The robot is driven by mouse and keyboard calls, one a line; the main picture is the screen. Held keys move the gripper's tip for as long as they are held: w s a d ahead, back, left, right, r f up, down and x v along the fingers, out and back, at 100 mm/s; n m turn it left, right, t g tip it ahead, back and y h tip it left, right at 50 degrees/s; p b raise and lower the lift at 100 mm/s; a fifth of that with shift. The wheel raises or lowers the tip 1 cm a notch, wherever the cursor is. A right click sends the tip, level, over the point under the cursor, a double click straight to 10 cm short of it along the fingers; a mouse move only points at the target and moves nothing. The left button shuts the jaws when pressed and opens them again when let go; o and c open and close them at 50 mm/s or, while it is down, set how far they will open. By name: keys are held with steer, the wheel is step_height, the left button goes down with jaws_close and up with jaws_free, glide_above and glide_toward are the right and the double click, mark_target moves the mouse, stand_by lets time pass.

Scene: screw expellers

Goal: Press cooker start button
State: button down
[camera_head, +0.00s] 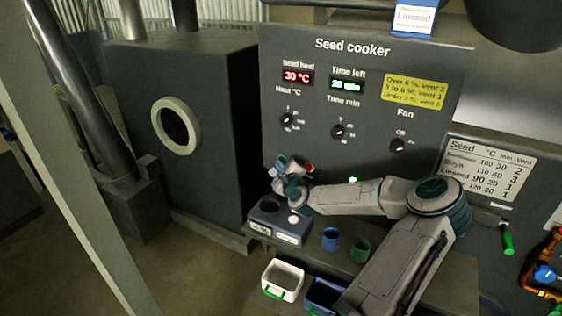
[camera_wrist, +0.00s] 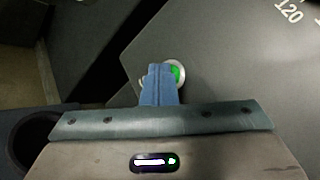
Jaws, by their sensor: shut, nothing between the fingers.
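The seed cooker (camera_head: 365,65) has a grey front panel with a red 30 °C display, a green 20 min display and several knobs. In the wrist view, a round green button (camera_wrist: 177,74) in a silver ring sits on the grey panel. My gripper's blue fingers (camera_wrist: 160,72) are closed together, with nothing between them, and their tips overlap the left part of the button. I cannot tell whether they touch it. In the head view, my gripper (camera_head: 283,178) is at the panel's lower left corner and hides the green button. A red button (camera_head: 309,168) shows beside it.
A grey box with a dark cup hole (camera_head: 268,205) is just below my gripper. Blue (camera_head: 331,239) and green (camera_head: 360,250) cups stand to its right. A white bin (camera_head: 283,279) is lower down. A dark cabinet with a round port (camera_head: 176,126) stands left.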

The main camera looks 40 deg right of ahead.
steer(key=shift+s+a, duration=0.35)
steer(key=shift+a, duration=0.35)
steer(key=shift+s+a, duration=0.3)
steer(key=shift+a, duration=0.5)
steer(key=shift+s+a, duration=0.35)
steer(key=shift+a, duration=0.4)
steer(key=shift+s+a, duration=0.3)
steer(key=shift+a, duration=0.5)
